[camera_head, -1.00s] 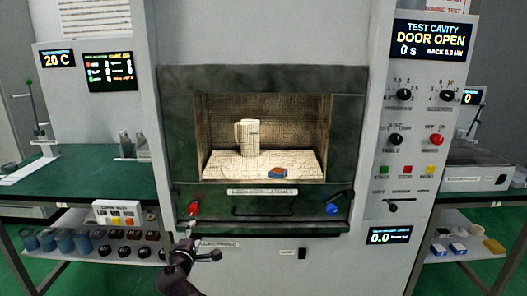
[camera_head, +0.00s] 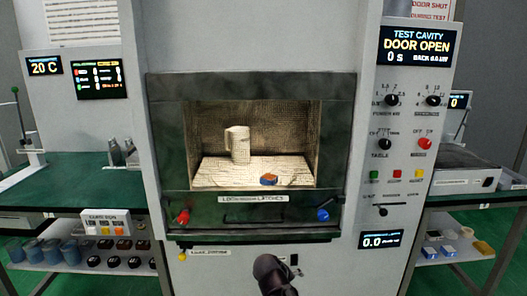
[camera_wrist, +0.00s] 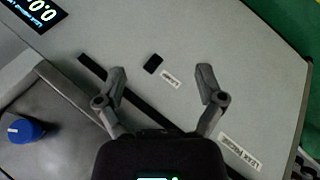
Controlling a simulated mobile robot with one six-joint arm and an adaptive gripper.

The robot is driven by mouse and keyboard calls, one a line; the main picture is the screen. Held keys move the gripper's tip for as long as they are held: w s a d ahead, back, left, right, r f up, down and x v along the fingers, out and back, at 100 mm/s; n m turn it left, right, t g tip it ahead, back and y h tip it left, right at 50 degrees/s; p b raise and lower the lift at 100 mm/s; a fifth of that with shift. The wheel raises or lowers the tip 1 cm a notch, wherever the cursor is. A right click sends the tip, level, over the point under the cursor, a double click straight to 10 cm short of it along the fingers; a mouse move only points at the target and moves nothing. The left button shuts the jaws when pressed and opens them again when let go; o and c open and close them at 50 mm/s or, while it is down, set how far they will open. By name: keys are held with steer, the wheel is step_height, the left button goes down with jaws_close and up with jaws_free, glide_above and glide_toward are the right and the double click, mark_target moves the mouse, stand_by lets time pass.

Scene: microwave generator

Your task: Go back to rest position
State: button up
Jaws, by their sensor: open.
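My gripper (camera_wrist: 162,85) is open and empty in the wrist view, with its two fingers spread in front of the grey cabinet panel. In the head view my dark arm (camera_head: 272,272) shows at the bottom centre, below the test cavity; the fingers cannot be made out there. The microwave cavity (camera_head: 205,125) is open and lit. A pale mug (camera_head: 238,146) and a small blue and orange block (camera_head: 268,180) stand inside on a light plate (camera_head: 215,176). The display reads DOOR OPEN (camera_head: 419,42).
A red knob (camera_head: 183,217) and a blue knob (camera_head: 323,214) sit on the dark front below the cavity; the blue knob also shows in the wrist view (camera_wrist: 25,129). Green benches (camera_head: 60,195) stand on both sides, with shelves below. The control panel (camera_head: 405,130) is at right.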

steer(key=s+d+f+m+g+y, duration=0.3)
steer(key=s+d+m+g+y, duration=0.25)
steer(key=s+d, duration=0.35)
step_height(320, 180, up, 22)
steer(key=s+p, duration=0.1)
steer(key=p, duration=2.2)
steer(key=shift+a+r, duration=0.25)
steer(key=shift+a, duration=0.15)
steer(key=shift+d, duration=0.1)
